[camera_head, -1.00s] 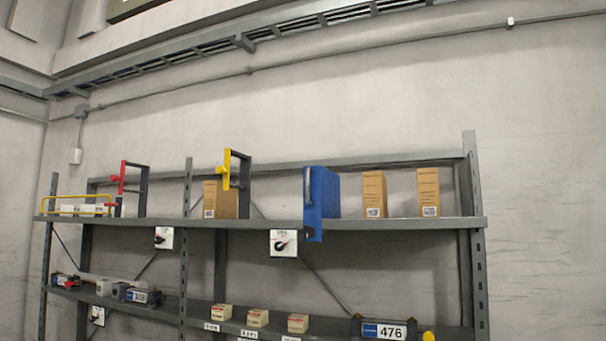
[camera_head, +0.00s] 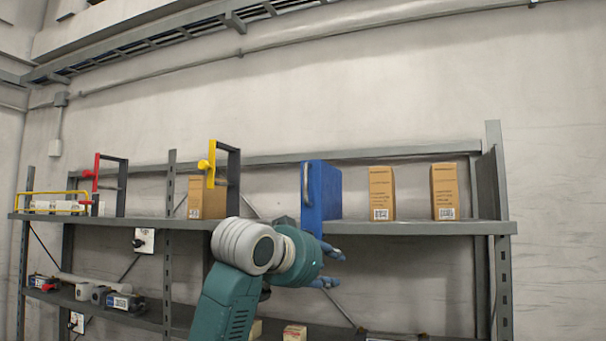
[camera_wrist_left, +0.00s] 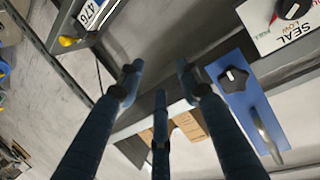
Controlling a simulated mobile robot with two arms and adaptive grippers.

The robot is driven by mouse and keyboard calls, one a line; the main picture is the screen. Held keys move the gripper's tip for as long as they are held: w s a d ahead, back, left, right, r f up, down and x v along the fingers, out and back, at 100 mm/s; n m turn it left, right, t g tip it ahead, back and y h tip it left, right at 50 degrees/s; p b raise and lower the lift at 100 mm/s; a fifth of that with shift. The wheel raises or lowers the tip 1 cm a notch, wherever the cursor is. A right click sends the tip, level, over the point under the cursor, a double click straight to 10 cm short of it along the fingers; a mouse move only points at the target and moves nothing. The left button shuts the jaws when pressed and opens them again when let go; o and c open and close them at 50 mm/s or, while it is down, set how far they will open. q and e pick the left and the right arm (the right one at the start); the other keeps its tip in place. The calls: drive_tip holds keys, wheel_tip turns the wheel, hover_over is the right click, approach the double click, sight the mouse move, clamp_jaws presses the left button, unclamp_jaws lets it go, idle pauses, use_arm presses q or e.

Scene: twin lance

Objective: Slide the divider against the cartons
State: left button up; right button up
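A blue divider (camera_head: 322,190) stands upright on the upper shelf (camera_head: 420,227), left of two tan cartons (camera_head: 382,193) (camera_head: 445,191), with a gap between. In the left wrist view the blue divider (camera_wrist_left: 262,108) shows a black knob (camera_wrist_left: 235,79) and a pale handle (camera_wrist_left: 265,137); cartons (camera_wrist_left: 188,125) show partly behind my fingers. My left gripper (camera_head: 330,267) is just below the shelf edge under the divider. Its blue fingers are spread, open and empty, apart from the divider in the left wrist view (camera_wrist_left: 159,84). My right gripper is out of view.
Yellow (camera_head: 211,163) and red (camera_head: 96,172) dividers stand further left, with another carton (camera_head: 207,197) by the yellow one. A shelf upright (camera_head: 497,230) stands at the right end. The lower shelf (camera_head: 150,318) holds small boxes and devices, partly hidden by my arm.

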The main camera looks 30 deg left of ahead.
use_arm(q)
drive_tip(key=s+a+r+t, duration=0.1)
drive_tip(key=s+a+r, duration=0.1)
drive_tip(key=r, duration=0.4)
drive_tip(key=s+a+r+t, duration=0.1)
drive_tip(key=s+a+r, duration=0.15)
drive_tip(key=r, duration=0.35)
drive_tip(key=n+t, duration=0.1)
approach(307, 174)
drive_tip(key=w+p, duration=0.2)
drive_tip(key=w, duration=0.1)
drive_tip(key=w+p, duration=0.3)
drive_tip(key=shift+w+a+r, duration=0.1)
drive_tip(key=shift+w+a, duration=0.1)
drive_tip(key=shift+w, duration=0.2)
drive_tip(key=shift+w+p, duration=0.4)
drive_tip(key=shift+w, duration=0.25)
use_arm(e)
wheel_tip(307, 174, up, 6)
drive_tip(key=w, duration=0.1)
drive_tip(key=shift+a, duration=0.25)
use_arm(q)
drive_tip(key=shift+s, duration=0.1)
clamp_jaws()
